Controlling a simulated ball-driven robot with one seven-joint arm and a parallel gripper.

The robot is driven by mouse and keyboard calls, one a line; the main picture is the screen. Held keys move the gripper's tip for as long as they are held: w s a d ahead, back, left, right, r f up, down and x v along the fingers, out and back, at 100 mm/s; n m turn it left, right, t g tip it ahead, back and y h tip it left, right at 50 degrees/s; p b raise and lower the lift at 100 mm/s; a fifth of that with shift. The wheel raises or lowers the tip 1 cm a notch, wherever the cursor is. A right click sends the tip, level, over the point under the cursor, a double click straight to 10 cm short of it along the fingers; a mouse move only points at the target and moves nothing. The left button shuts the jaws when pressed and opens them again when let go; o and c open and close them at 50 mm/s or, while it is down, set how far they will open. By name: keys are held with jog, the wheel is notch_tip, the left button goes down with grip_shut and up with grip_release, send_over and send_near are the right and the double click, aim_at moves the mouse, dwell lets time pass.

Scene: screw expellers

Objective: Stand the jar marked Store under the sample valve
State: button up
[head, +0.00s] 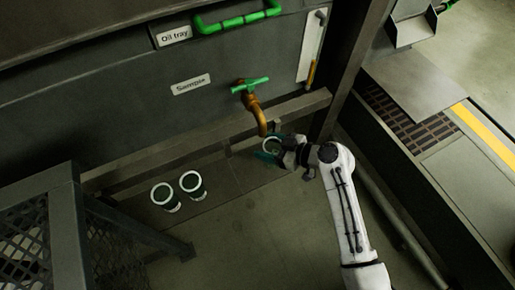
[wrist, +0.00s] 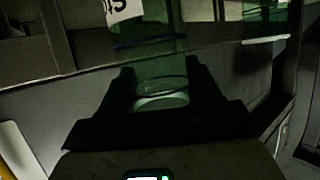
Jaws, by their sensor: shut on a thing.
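My gripper (head: 284,155) is shut on a green-tinted glass jar (head: 266,156), held close to the sample valve's spout. In the wrist view the jar (wrist: 160,50) sits between both jaws (wrist: 160,82). A white label with dark letters shows on it, cut off by the frame edge, so I cannot read its whole word. The sample valve (head: 250,86) has a green handle and a brass spout that ends just above and left of the jar's rim. I cannot tell whether the jar's base touches the ledge.
Two more jars (head: 165,197) (head: 191,185) with pale rims stand at the left, their labels unreadable. A "Sample" plate (head: 190,84) is on the wall. A dark post (head: 345,75) rises right of the valve. A mesh guard (head: 25,245) stands at lower left.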

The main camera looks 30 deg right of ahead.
jog(key=w+a, duration=0.2)
jog(key=w, duration=0.1)
jog(key=shift+f+b, duration=1.15)
jog(key=shift+f, duration=0.55)
jog(key=shift+f, duration=0.1)
jog(key=o, duration=1.2)
jog(key=shift+r, duration=0.2)
jog(key=p+v, duration=0.3)
jog(key=v, duration=0.9)
jog(key=shift+f, duration=0.2)
jog(key=shift+s+a, duration=0.1)
jog(key=shift+s, duration=0.05)
